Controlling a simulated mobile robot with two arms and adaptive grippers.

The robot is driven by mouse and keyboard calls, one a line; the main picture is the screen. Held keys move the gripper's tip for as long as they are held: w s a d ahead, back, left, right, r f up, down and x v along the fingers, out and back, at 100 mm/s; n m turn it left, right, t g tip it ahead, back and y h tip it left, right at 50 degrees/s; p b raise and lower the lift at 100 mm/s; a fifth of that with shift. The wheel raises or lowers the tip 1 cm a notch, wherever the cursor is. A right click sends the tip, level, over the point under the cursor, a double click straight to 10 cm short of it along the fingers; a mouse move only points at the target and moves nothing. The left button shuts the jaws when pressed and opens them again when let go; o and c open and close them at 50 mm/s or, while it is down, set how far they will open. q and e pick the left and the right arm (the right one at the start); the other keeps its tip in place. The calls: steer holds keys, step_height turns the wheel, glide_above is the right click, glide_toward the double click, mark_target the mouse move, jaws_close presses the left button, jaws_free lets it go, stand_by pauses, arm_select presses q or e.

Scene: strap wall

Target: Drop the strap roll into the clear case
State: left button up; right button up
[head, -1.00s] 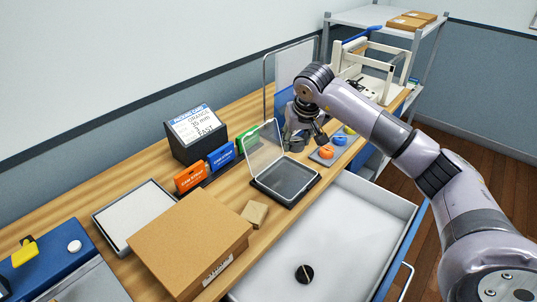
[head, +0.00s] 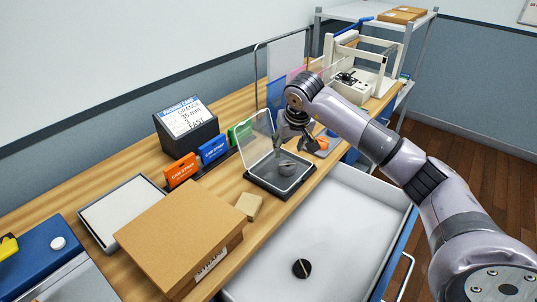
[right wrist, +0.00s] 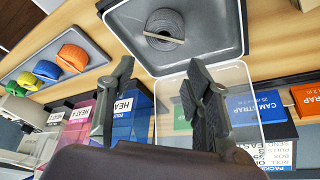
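The clear case (head: 262,184) stands open on the bench, its black base flat and its clear lid raised toward the wall. The grey strap roll (head: 287,167) shows within the base, toward its back right. In the right wrist view the roll (right wrist: 165,22) appears lying flat inside the case's tray (right wrist: 120,20), with a pale strip across it. My right gripper (head: 293,149) is above the case, its fingers spread and empty. In the right wrist view the gripper (right wrist: 158,68) shows a clear gap to the roll. My left gripper is not in view.
A small tray with orange, yellow and blue rolls (right wrist: 72,57) stands beside the case. Strap boxes (head: 212,150) line the back. A cardboard box (head: 180,235) and small block (head: 249,206) are at the left.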

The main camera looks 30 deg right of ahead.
steer(key=shift+o, duration=1.4)
steer(key=v, duration=1.2)
